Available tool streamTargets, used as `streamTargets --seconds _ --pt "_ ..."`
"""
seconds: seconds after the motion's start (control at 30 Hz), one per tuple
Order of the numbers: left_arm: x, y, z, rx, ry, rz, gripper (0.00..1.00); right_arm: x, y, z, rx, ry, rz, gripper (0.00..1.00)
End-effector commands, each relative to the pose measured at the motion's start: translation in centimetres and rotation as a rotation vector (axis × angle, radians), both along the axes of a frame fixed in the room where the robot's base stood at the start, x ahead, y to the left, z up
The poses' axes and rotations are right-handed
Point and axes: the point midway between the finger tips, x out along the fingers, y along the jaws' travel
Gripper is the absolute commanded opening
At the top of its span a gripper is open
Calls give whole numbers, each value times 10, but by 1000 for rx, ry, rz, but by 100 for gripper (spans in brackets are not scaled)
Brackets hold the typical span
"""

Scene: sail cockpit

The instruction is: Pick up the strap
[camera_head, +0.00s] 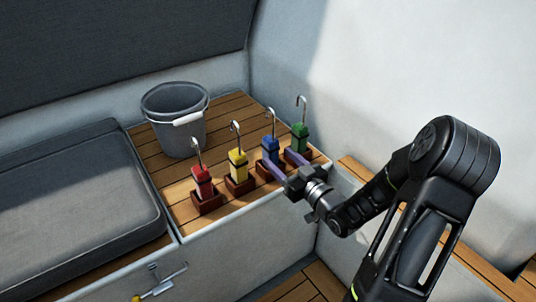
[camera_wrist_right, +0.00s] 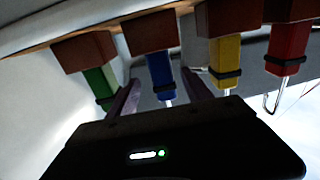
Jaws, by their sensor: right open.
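Several strap bundles stand upright in small brown holders, each with a dark band and a metal hook on top: red (camera_head: 202,182), yellow (camera_head: 238,166), blue (camera_head: 270,150) and green (camera_head: 299,137). Which one the task means cannot be told. My right gripper (camera_head: 280,163) is open, with its purple fingers reaching toward the blue strap. In the right wrist view, which is upside down, the blue strap (camera_wrist_right: 159,70) shows between the two fingers, with the green (camera_wrist_right: 101,84) and yellow (camera_wrist_right: 226,58) straps just outside them. Contact cannot be told. My left gripper is not in view.
A grey bucket (camera_head: 174,128) with a white handle stands behind the straps on the slatted wooden top (camera_head: 228,108). A dark grey cushion (camera_head: 75,195) lies at the left. A pale wall (camera_head: 400,70) rises behind on the right. A metal latch (camera_head: 160,284) sits on the front face below.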

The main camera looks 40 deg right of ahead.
Motion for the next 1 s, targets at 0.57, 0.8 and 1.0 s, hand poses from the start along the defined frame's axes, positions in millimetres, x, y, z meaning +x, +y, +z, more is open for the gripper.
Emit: streamTargets --seconds 0.57,0.8,1.0 --pt "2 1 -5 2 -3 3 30 26 0 0 0 1 0 58" --pt "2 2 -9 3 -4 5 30 35 1 -2 0 0 1 58" --pt "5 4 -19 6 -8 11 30 64 2 -3 1 -1 1 58"
